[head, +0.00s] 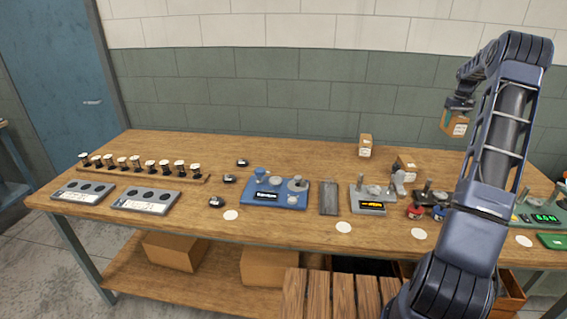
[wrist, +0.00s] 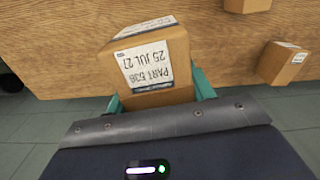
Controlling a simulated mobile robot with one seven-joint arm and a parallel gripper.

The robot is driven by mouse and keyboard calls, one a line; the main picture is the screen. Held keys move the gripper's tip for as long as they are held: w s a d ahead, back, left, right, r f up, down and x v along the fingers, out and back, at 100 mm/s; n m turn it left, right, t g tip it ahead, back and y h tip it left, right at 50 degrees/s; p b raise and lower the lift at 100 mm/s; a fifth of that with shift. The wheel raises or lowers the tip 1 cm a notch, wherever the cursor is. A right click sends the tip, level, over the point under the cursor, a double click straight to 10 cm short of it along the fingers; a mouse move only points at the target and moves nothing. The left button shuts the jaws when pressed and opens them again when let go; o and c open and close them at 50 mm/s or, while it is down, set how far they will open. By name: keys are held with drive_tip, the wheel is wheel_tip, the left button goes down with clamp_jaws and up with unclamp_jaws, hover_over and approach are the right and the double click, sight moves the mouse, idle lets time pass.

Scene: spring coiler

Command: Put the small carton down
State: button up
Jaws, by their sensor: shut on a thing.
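A small brown carton (head: 455,124) with a white label hangs in my gripper (head: 459,108), above the back right part of the workbench (head: 318,145). In the wrist view the carton (wrist: 151,61) sits between the green fingers of my gripper (wrist: 160,92), its label reading "PART 538" and "25 JUL 27". My gripper is shut on it. Bare wood of the bench shows beyond the carton in the wrist view.
Two other cartons stand at the back of the bench, one upright (head: 365,145) and one lower (head: 405,166). A blue machine (head: 275,190), a grey display unit (head: 368,199) and white discs (head: 343,227) occupy the middle and front. Bare wood lies behind the blue machine.

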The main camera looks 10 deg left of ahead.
drive_tip(key=w+a+n, duration=0.3)
drive_tip(key=a+n, duration=0.1)
drive_tip(key=a, duration=1.7)
drive_tip(key=w+a+n, duration=0.4)
drive_tip(key=a+n, duration=0.1)
drive_tip(key=a, duration=1.6)
drive_tip(key=s+a+n, duration=0.2)
drive_tip(key=s+a, duration=0.2)
drive_tip(key=a, duration=0.8)
drive_tip(key=s+a+n, duration=0.3)
drive_tip(key=s+a, duration=0.1)
drive_tip(key=a, duration=0.9)
drive_tip(key=s+a+n, duration=0.2)
drive_tip(key=s+a, duration=0.2)
drive_tip(key=a, duration=0.8)
drive_tip(key=f, duration=1.9)
drive_tip(key=shift+s+a+f, duration=0.15)
drive_tip(key=shift+s+f, duration=0.05)
drive_tip(key=shift+f, duration=0.15)
drive_tip(key=o, duration=1)
drive_tip(key=shift+f, duration=0.15)
drive_tip(key=o, duration=0.4)
